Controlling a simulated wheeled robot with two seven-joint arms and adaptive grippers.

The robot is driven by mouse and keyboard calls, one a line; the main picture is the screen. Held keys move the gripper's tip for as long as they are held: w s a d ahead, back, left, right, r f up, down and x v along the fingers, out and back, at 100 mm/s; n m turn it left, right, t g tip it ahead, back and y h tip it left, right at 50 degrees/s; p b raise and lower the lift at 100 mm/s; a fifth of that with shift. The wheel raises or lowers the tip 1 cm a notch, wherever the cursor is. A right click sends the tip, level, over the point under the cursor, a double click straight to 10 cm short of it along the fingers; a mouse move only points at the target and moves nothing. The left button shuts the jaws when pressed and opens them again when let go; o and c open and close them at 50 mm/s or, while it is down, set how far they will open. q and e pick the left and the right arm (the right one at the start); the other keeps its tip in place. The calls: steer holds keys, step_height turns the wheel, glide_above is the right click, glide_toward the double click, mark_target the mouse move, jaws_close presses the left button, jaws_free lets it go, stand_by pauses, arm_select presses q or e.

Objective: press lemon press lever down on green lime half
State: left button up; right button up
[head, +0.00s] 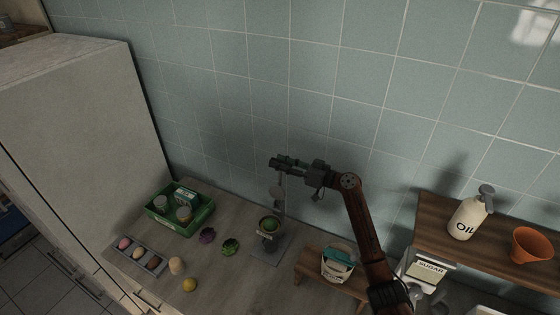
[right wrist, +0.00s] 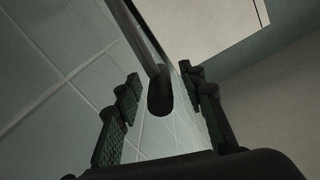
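The lemon press (head: 268,252) stands on the counter near the wall. A green lime half (head: 269,223) appears to sit in its cup. The lever (head: 281,204) is raised and points up toward my right gripper (head: 280,162). In the right wrist view the lever's dark rounded end (right wrist: 160,95) lies between the two fingers of my right gripper (right wrist: 160,90), with visible gaps on both sides. The fingers are apart and not closed on it. My left gripper is not in view.
A small wooden stand (head: 312,263) is close on the right. The oil bottle (head: 466,218) stands on a shelf.

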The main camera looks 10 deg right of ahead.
steer(key=shift+a, duration=0.1)
steer(key=shift+w+f, duration=0.1)
steer(key=shift+c, duration=0.7)
steer(key=c, duration=0.6)
jaws_close()
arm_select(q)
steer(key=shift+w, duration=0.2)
